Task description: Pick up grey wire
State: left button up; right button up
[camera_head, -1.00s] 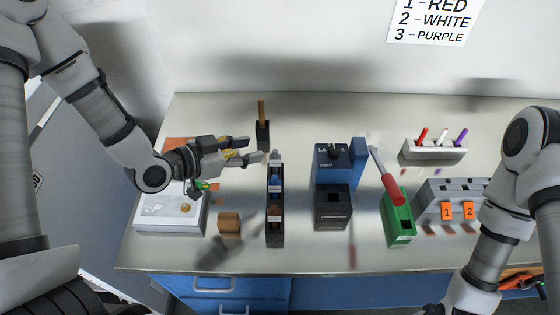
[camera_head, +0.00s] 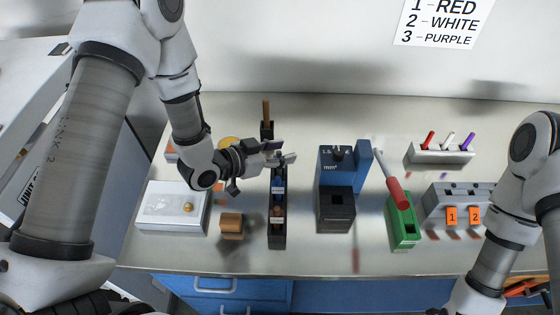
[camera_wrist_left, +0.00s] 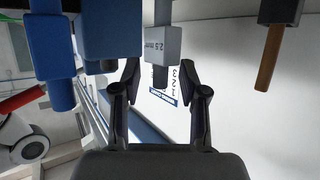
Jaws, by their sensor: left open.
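The grey wire piece (camera_wrist_left: 162,45) is a small block marked 2.5 mm² with a round stub below it. In the left wrist view it lies ahead, between my two fingers. Whether the fingers touch the piece I cannot tell. My right arm shows at the right, its gripper out of view.
A blue and black device (camera_head: 336,178) stands right of the rack. A green box (camera_head: 403,232) with a red-handled tool is further right.

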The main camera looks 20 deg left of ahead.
pick_arm(q)
jog(key=shift+s+a, duration=0.1)
jog(key=shift+s, duration=0.05)
jog(key=shift+c, duration=1)
jog(key=shift+a+r, duration=0.1)
grip_shut()
